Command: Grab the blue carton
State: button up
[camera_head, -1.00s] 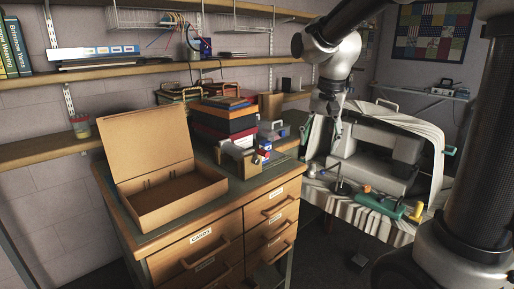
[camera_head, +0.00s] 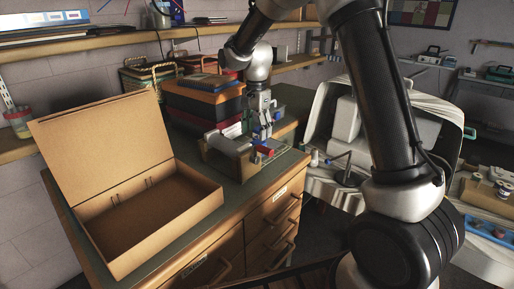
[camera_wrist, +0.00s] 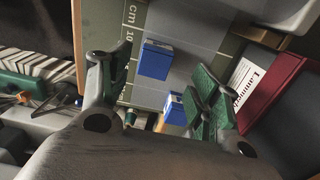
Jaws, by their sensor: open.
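In the wrist view a blue carton (camera_wrist: 157,60) lies beyond my fingertips, on a grey surface next to a cm scale. A second blue item with a white face (camera_wrist: 173,108) sits nearer, between the fingers. I cannot tell which of the two is the task's carton. My gripper (camera_wrist: 160,88) is open, with its green-padded fingers on either side of these items and nothing held. In the head view my gripper (camera_head: 264,128) hangs over the dresser's right side, just above small blue and red items (camera_head: 264,151) that it partly hides.
An open cardboard box (camera_head: 150,205) fills the dresser's left side. Stacked dark and orange boxes (camera_head: 205,100) stand close behind my gripper. A dark red book (camera_wrist: 273,92) lies right of the fingers in the wrist view. A draped sewing table (camera_head: 335,190) stands to the right.

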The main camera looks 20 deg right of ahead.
aim_at(258, 142)
jog(key=f, duration=0.5)
jog(key=shift+s+d+f, duration=0.2)
jog(key=shift+d+f, duration=0.05)
jog(key=shift+d, duration=0.05)
jog(key=c, duration=1.1)
